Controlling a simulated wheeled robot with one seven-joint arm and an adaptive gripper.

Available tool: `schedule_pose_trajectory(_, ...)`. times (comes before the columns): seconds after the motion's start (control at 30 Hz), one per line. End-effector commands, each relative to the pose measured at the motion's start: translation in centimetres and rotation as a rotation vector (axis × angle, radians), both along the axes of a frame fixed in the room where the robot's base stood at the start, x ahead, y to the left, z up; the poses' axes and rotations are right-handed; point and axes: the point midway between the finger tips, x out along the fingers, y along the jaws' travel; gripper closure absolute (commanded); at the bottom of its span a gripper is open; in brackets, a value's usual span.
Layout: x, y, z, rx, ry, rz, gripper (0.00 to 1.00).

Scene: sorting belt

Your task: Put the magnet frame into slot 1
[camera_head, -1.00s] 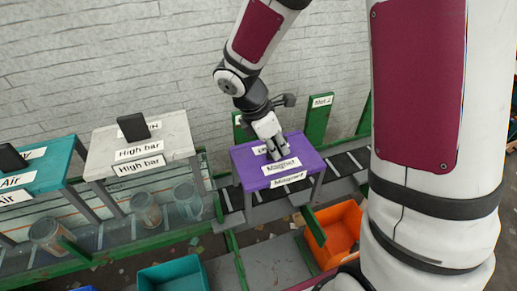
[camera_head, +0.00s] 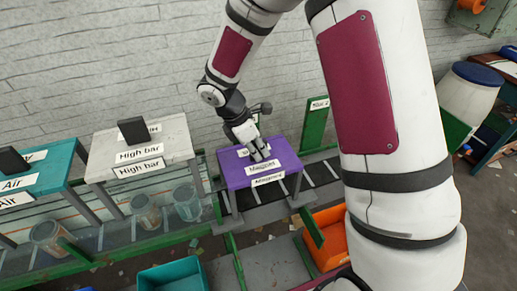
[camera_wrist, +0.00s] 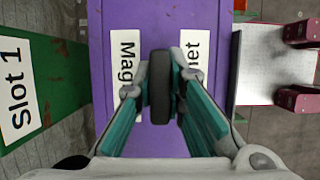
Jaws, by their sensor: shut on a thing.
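The magnet frame (camera_head: 236,172) is a purple table-like frame with "Magnet" labels, standing over the dark belt on grey legs. My gripper (camera_head: 257,152) is at its top, pointing down. In the wrist view, my gripper (camera_wrist: 160,100) is shut on the black handle (camera_wrist: 160,75) of the purple frame (camera_wrist: 150,20). The Slot 1 sign (camera_wrist: 65,90) is a green board at the left of the wrist view. In the head view my arm and gripper hide the Slot 1 board. The green Slot 2 board (camera_head: 314,128) stands right of the frame.
A white High bar frame (camera_head: 180,150) and a teal Air frame (camera_head: 50,165) stand to the left. An orange bin (camera_head: 328,250) and a teal bin (camera_head: 172,278) sit in front. Clear cups stand under the left frames. A white drum (camera_head: 465,95) is at the right.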

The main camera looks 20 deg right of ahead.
Motion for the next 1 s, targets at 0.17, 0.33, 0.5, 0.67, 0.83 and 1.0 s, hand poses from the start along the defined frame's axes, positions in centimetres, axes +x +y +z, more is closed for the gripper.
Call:
schedule_pose_trajectory(0.17,0.0,0.0,-0.3,0.0,0.0,0.0,0.84)
schedule_pose_trajectory(0.33,0.0,0.0,-0.3,0.0,0.0,0.0,0.69)
schedule_pose_trajectory(0.5,0.0,0.0,-0.3,0.0,0.0,0.0,0.69)
schedule_pose_trajectory(0.67,0.1,0.2,0.5,0.001,-0.004,-0.001,0.69)
schedule_pose_trajectory(0.83,0.2,1.3,3.0,0.001,-0.006,0.0,0.69)
schedule_pose_trajectory(1.0,0.2,2.7,6.4,0.001,-0.006,0.001,0.69)
